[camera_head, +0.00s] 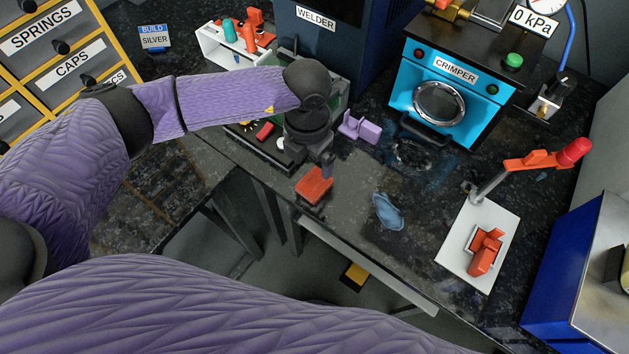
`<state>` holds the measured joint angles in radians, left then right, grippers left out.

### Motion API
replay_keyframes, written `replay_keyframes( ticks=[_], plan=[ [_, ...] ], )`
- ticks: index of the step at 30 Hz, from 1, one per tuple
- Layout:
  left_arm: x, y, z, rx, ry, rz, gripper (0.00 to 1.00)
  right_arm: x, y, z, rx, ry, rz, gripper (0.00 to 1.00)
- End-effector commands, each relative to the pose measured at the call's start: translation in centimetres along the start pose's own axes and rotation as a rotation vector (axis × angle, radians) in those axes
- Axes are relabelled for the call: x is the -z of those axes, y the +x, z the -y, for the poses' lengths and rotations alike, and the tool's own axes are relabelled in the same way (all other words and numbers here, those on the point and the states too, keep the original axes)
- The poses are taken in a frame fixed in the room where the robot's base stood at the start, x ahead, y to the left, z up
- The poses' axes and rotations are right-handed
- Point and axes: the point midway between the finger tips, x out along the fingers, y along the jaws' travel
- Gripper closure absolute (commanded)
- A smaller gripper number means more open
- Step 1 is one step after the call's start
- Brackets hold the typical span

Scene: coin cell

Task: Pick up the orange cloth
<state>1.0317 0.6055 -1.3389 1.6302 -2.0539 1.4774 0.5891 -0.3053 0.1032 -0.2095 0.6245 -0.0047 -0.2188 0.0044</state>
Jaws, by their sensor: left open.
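The orange cloth (313,186) lies as a small folded rectangle at the front edge of the dark worktop, near the middle of the picture. My left gripper (325,168) is just above it and points down, with its fingers at the cloth's upper right side. The jaws are open. I cannot tell whether the fingers touch the cloth. The gripper's wrist hides part of the worktop behind it. My right gripper is not in view.
A purple block (358,127) stands behind the gripper. The crimper (440,90) and welder (318,45) stand at the back. A white plate with an orange lever tool (476,243) is at right.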

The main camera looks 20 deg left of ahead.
Motion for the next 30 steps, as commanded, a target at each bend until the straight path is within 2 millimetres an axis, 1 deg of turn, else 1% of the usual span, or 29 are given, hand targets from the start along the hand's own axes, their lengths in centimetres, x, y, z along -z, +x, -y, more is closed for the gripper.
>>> replay_keyframes(
  ticks=[1,5,9,13,16,22,23,24,26,27,29,30],
  plan=[
    [0.1,0.6,-0.2,-0.013,-0.001,-0.005,0.00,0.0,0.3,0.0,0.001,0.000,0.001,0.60],
    [0.1,3.1,-0.1,-0.009,-0.001,-0.007,0.00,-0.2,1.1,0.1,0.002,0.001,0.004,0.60],
    [0.0,6.5,0.1,-0.006,0.001,-0.006,0.00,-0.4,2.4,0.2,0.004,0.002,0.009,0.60],
    [-0.1,9.1,0.3,-0.006,0.001,-0.007,0.00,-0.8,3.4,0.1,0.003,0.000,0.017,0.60],
    [-0.2,9.8,0.3,-0.005,0.002,-0.003,0.00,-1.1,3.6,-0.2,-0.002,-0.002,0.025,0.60],
    [-0.2,9.7,0.3,-0.004,0.002,-0.002,0.00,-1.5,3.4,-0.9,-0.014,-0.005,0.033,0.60],
    [-0.2,9.7,0.3,-0.004,0.002,-0.002,0.04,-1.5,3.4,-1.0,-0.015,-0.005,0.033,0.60],
    [-0.2,9.7,0.3,-0.004,0.002,-0.002,0.13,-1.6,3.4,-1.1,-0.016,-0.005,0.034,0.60],
    [-0.2,9.7,0.3,-0.004,0.002,-0.002,0.25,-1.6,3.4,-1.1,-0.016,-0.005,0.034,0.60],
    [-0.2,9.7,0.3,-0.004,0.002,-0.002,0.34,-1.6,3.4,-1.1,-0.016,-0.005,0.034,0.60],
    [-0.2,9.7,0.3,-0.004,0.002,-0.002,0.47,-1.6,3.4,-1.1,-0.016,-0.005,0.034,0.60],
    [-0.2,9.7,0.3,-0.004,0.002,-0.002,0.55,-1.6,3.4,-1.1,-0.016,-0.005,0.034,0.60]
  ],
)
